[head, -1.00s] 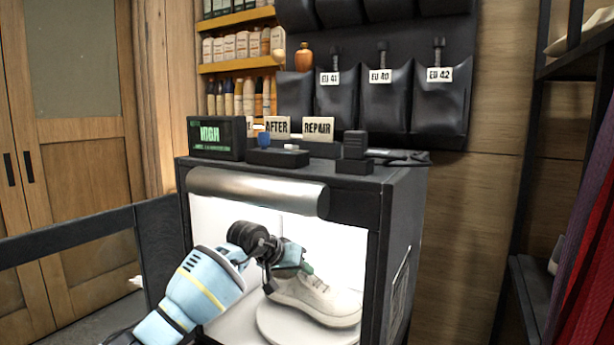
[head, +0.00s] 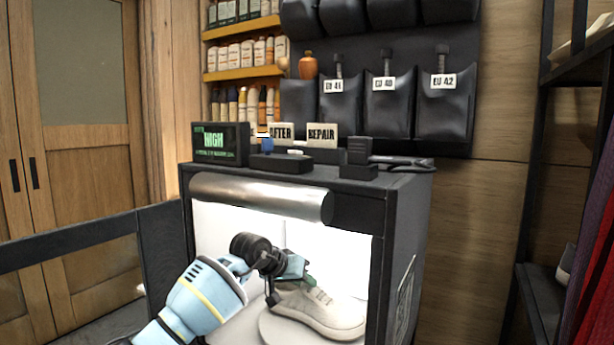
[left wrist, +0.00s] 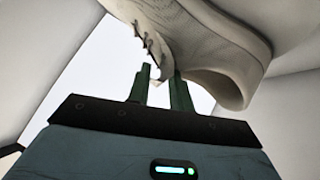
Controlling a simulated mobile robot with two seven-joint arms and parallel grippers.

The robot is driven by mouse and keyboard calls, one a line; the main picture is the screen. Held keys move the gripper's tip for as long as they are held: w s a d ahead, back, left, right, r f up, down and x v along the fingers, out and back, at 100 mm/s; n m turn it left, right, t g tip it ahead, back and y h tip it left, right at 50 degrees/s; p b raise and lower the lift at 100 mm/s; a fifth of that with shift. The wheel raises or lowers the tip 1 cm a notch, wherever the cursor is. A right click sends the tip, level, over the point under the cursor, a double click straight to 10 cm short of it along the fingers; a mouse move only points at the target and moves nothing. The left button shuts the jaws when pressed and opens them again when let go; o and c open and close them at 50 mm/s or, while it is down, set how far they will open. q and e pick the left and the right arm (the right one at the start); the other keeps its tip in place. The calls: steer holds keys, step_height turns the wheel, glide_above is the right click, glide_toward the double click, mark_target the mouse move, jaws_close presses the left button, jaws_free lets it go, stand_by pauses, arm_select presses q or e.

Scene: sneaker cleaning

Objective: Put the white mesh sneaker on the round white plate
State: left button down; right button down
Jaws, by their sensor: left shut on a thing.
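The white mesh sneaker (head: 322,312) is inside the lit box in the head view, toe to the right. It is over the round white plate (head: 275,331), whose left rim shows beside it. I cannot tell whether the sole touches the plate. My left gripper (head: 298,282) reaches in from the left and is shut on the sneaker's rear upper. In the left wrist view, the sneaker (left wrist: 205,40) fills the top, with the two fingers (left wrist: 160,90) at its edge. My right gripper is not in view.
The black light box (head: 405,235) is open in front, with a silver roller bar (head: 260,196) across the opening's top. A display (head: 220,143), small signs (head: 322,134) and tools stand on it. A dark panel (head: 70,245) stands to its left.

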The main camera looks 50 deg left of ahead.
arm_select(q)
steer(key=shift+f, duration=0.15)
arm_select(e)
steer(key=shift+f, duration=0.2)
arm_select(q)
steer(key=c, duration=1.2)
jaws_free()
steer(key=shift+c, duration=0.2)
steer(key=shift+o, duration=0.4)
steer(key=shift+f, duration=0.15)
